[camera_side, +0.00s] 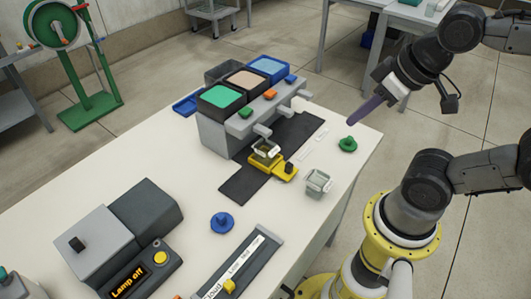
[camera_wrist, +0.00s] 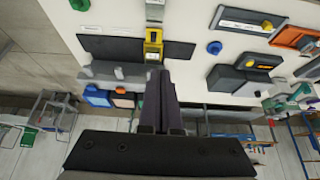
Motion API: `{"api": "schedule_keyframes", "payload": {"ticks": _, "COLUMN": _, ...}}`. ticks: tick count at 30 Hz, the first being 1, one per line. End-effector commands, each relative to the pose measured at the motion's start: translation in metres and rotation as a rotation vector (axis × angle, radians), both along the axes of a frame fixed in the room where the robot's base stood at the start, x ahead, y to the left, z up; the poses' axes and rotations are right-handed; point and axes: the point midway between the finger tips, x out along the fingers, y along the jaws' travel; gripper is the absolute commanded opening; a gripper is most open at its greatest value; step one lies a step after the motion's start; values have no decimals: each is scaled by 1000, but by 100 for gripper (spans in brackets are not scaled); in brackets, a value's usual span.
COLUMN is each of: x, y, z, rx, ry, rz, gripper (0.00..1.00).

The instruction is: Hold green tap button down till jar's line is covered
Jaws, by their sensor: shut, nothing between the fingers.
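The grey tap unit (camera_side: 213,133) carries three tanks with green (camera_side: 221,96), peach (camera_side: 248,82) and blue (camera_side: 269,66) tops. A small green button (camera_side: 246,112) seems to sit on its ledge at the green tank, in line with the orange (camera_side: 270,94) and blue (camera_side: 290,78) ones. A jar (camera_side: 265,152) stands in the yellow holder (camera_side: 285,172) below the green tank's tap; its line and fill are too small to read. My gripper (camera_side: 352,121) is shut and empty, above the table, right of the taps. In the wrist view its fingers (camera_wrist: 158,78) hide part of the unit.
A second clear jar (camera_side: 318,182) stands on the table right of the holder. A green knob (camera_side: 347,144) and a blue knob (camera_side: 222,222) sit on the tabletop. A dark mat (camera_side: 240,187) lies under the taps. A box with "Lamp off" (camera_side: 128,284) stands at the front left.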

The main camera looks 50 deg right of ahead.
Motion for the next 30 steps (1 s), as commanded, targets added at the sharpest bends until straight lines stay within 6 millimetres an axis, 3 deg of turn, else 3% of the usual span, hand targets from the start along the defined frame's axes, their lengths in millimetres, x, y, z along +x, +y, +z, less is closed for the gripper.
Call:
{"api": "schedule_keyframes", "payload": {"ticks": 8, "x": 2, "y": 0, "z": 1, "rx": 6, "ry": -11, "rz": -6, "gripper": 0}}
{"api": "schedule_keyframes", "payload": {"ticks": 14, "x": 35, "y": 10, "z": 31, "rx": 85, "ry": -138, "rz": -45, "gripper": 0}}
{"api": "schedule_keyframes", "payload": {"ticks": 18, "x": 86, "y": 20, "z": 60, "rx": 196, "ry": -237, "rz": -113, "gripper": 0}}
{"api": "schedule_keyframes", "payload": {"ticks": 22, "x": 142, "y": 22, "z": 77, "rx": 301, "ry": -303, "rz": -200, "gripper": 0}}
{"api": "schedule_keyframes", "payload": {"ticks": 26, "x": 200, "y": 16, "z": 78, "rx": 393, "ry": -346, "rz": -301, "gripper": 0}}
{"api": "schedule_keyframes", "payload": {"ticks": 30, "x": 254, "y": 3, "z": 58, "rx": 465, "ry": -360, "rz": -415, "gripper": 0}}
